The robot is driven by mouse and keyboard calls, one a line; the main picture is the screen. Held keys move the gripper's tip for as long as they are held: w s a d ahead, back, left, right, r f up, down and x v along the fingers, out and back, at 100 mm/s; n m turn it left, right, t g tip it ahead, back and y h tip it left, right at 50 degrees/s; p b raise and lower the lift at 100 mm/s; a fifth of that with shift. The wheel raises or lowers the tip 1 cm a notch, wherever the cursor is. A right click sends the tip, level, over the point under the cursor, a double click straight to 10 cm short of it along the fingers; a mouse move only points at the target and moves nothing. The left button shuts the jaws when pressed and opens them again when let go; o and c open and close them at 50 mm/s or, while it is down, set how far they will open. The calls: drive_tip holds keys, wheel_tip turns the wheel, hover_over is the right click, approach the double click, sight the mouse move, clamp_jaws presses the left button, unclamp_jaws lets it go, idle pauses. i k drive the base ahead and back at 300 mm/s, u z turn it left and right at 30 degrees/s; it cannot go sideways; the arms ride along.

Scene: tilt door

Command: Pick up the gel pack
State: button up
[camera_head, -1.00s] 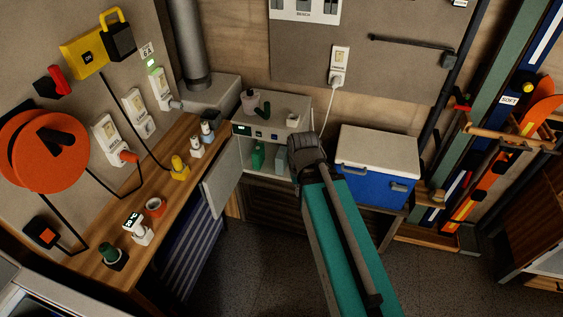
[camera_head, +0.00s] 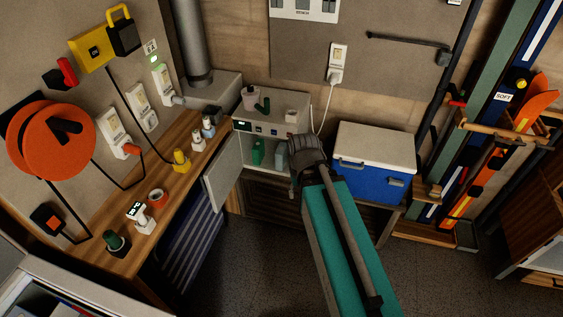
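A small open grey cabinet (camera_head: 297,101) stands at the back, its door (camera_head: 222,172) swung out to the left. Inside are a green item (camera_head: 257,152) and a pale grey-teal item (camera_head: 281,155). Either may be the gel pack; I cannot tell which from here. The dark ribbed end of my arm, with my gripper (camera_head: 304,152), is at the right side of the cabinet's opening, just right of the pale item. The fingers cannot be made out, so I cannot see whether they are open or hold anything.
A blue cooler with a white lid (camera_head: 376,145) stands close to the right of my arm's end. A wooden bench (camera_head: 135,262) with small bottles and cups runs along the left. Skis and a rack stand at the right. Dark floor (camera_head: 255,260) is clear in front.

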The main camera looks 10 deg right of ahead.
sight(280, 155)
drive_tip(key=k, duration=0.85)
drive_tip(key=z, duration=1.45)
drive_tip(key=i, duration=2)
drive_tip(key=u, duration=0.05)
